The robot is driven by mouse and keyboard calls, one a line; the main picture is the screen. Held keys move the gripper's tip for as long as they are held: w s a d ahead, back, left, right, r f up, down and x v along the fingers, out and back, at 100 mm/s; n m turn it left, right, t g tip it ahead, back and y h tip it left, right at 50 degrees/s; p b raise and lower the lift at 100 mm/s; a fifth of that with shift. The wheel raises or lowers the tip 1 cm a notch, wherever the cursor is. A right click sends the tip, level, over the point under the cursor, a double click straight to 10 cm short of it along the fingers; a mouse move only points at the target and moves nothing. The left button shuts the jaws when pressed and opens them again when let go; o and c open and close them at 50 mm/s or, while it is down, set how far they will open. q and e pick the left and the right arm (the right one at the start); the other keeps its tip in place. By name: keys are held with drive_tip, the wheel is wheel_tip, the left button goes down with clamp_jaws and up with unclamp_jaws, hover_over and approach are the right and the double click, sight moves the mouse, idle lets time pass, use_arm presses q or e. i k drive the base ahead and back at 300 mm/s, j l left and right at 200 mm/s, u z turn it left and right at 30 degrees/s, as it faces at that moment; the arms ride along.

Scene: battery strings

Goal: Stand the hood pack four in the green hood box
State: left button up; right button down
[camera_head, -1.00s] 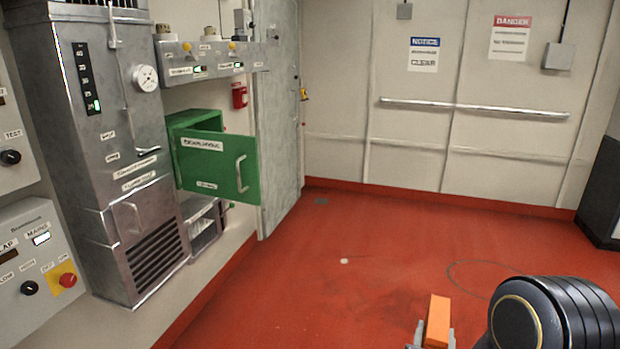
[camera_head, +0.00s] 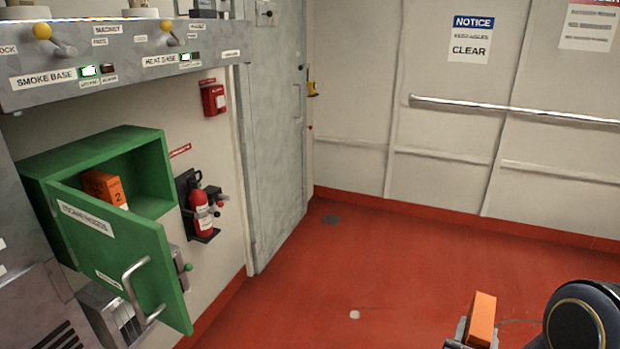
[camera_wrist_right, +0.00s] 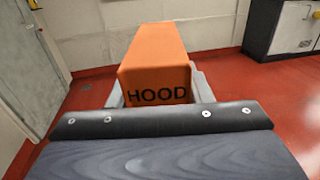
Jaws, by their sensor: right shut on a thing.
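The green hood box (camera_head: 150,150) is on the wall at the left, with its green door (camera_head: 120,255) swung open toward me. An orange pack marked 2 (camera_head: 104,188) stands inside it, partly hidden by the door. My right gripper (camera_head: 472,335) is at the bottom right, shut on an orange pack (camera_head: 482,318). In the right wrist view this pack (camera_wrist_right: 155,65) reads HOOD on its near face and lies between the fingers (camera_wrist_right: 160,98). Its number is not visible. The held pack is well apart from the box. My left gripper is not in view.
A shelf with switches (camera_head: 120,55) juts out above the green box. A red fire extinguisher (camera_head: 201,212) hangs to the right of the box. An open grey compartment (camera_head: 118,312) is below. The red floor (camera_head: 370,280) ahead is clear.

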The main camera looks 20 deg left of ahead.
sight(142, 205)
drive_tip(key=i+z, duration=0.1)
drive_tip(key=i, duration=2.05)
drive_tip(key=i+u, duration=0.1)
drive_tip(key=u, duration=0.35)
drive_tip(key=i+u, duration=0.1)
drive_tip(key=u, duration=0.4)
drive_tip(key=i+l+u, duration=0.1)
drive_tip(key=u, duration=0.35)
drive_tip(key=i+l+u, duration=0.1)
drive_tip(key=u, duration=0.35)
drive_tip(key=k+l, duration=0.05)
drive_tip(key=l, duration=0.05)
